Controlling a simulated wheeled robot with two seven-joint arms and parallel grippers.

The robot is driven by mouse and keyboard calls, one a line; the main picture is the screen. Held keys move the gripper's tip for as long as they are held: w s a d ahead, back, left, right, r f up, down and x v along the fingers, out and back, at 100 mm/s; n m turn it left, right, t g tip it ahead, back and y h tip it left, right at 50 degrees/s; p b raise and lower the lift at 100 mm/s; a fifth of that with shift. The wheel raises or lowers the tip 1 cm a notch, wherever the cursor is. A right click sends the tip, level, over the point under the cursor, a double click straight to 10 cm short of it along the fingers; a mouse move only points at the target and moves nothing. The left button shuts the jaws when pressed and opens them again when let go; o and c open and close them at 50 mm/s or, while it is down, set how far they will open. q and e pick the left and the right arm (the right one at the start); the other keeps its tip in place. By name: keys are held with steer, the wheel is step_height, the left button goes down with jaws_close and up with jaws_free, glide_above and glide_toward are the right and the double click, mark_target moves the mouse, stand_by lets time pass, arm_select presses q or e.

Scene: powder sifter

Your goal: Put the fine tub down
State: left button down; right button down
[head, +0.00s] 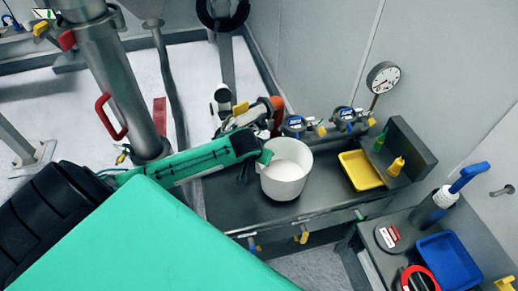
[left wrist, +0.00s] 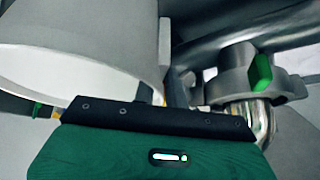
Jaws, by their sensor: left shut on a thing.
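A white tub (head: 285,184) with white powder in it is upright over the dark grey bench (head: 235,205), close to its left part. I cannot tell whether its base touches the bench. My left gripper (head: 264,158), at the end of the green arm, is shut on the left side of the tub's rim. In the left wrist view a large pale round body fills the upper left beside the dark jaw edge (left wrist: 160,118). Which part of it is the tub is hard to tell there. My right gripper is not in view.
A yellow tray (head: 361,170) and small green and yellow bottles (head: 396,166) are on the bench to the right. Valves (head: 295,124) and a gauge (head: 383,78) stand behind. A blue tray (head: 448,261) lies lower right. Bare bench shows between tub and yellow tray.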

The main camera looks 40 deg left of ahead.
arm_select(q)
steer(key=shift+f+p, duration=0.65)
steer(key=shift+f, duration=0.85)
steer(key=c, duration=1.8)
jaws_free()
steer(key=shift+s+f, duration=0.1)
steer(key=shift+f, duration=0.05)
steer(key=o, duration=0.4)
steer(key=shift+c, duration=0.2)
